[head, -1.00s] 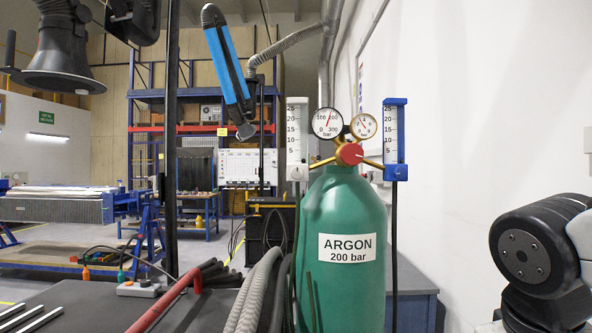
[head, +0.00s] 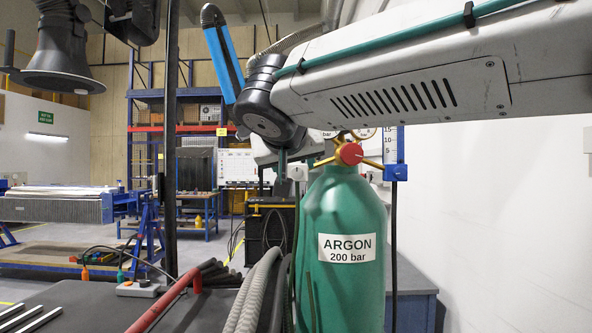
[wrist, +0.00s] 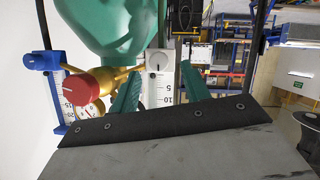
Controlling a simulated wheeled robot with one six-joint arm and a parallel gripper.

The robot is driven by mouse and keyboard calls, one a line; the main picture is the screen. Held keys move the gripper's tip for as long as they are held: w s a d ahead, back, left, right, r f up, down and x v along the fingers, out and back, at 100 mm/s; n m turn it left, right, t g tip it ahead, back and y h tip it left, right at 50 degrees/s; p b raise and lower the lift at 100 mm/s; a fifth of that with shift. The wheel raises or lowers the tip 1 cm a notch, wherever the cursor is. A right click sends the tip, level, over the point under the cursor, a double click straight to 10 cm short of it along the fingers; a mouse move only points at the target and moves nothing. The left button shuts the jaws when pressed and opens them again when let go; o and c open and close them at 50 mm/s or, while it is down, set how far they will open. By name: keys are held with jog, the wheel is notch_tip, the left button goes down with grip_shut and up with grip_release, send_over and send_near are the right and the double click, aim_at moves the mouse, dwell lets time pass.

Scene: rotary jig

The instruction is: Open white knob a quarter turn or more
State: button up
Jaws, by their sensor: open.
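The white knob (head: 297,172) is at the foot of the left white flowmeter, beside the green argon cylinder (head: 340,215). In the wrist view, which is upside down, the white knob (wrist: 158,62) shows a small dark mark on its face. My gripper (wrist: 161,70) is open, its two green fingers on either side of the flowmeter's lower part and knob. I cannot tell whether they touch it. In the head view my arm hides the flowmeter's upper part and most of my gripper.
A red knob (head: 349,153) sits on the brass valve beside the white knob, with two gauges mostly hidden by my arm. A blue flowmeter (head: 396,171) is at the right. Grey hoses (head: 255,290) run left of the cylinder. The white wall is at the right.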

aim_at(296, 172)
jog(key=shift+x, duration=1.65)
jog(key=c, duration=1)
